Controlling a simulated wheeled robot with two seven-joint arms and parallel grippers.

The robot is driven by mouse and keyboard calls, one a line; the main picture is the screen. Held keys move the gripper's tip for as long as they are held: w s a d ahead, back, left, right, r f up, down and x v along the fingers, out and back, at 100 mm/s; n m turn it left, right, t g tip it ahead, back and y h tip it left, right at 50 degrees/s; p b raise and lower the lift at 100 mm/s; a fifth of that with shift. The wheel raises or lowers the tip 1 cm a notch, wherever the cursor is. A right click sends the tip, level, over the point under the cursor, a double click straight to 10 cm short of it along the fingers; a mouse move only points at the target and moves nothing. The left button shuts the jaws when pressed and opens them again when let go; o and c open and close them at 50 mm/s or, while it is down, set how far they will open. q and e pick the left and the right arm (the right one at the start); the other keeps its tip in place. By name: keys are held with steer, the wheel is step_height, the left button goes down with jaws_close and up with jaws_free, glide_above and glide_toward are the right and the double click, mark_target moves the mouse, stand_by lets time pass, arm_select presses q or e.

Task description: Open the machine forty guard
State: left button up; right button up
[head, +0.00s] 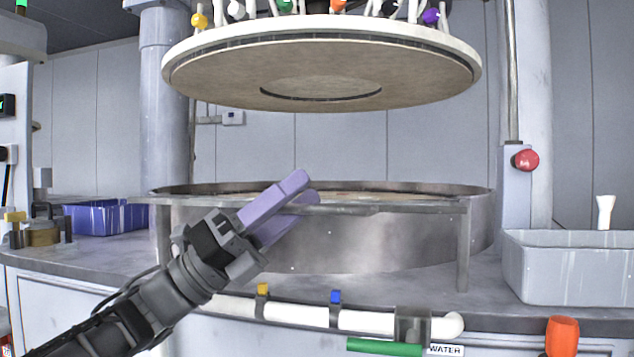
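The machine's guard (420,203) is a grey metal rail in front of the round steel basin, level across two posts. A thicker grey bar, apparently its handle (350,210), runs along the middle of the rail. My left gripper (303,190) reaches up from the lower left, and its two purple fingers overlap the left end of this bar. A narrow gap shows between the fingers; I cannot tell whether they grip the bar or only stand around it. The fingers hide part of the rail. My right gripper is not in view.
A large round plate (320,75) hangs above the basin (390,240). A red button (525,160) is on the right column. A grey tub (570,265) stands right, a blue crate (105,219) left. White pipe (300,312) with coloured valves runs along the front.

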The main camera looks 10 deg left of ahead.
arm_select(q)
steer(key=shift+a, duration=0.35)
steer(key=shift+s+f, duration=0.1)
steer(key=shift+f, duration=0.05)
steer(key=w+b+v, duration=0.1)
steer(key=b+v, duration=0.5)
steer(key=v, duration=0.2)
steer(key=shift+w+a+f, duration=0.2)
steer(key=shift+a+f, duration=0.05)
steer(key=shift+f, duration=0.4)
steer(key=shift+b, duration=0.45)
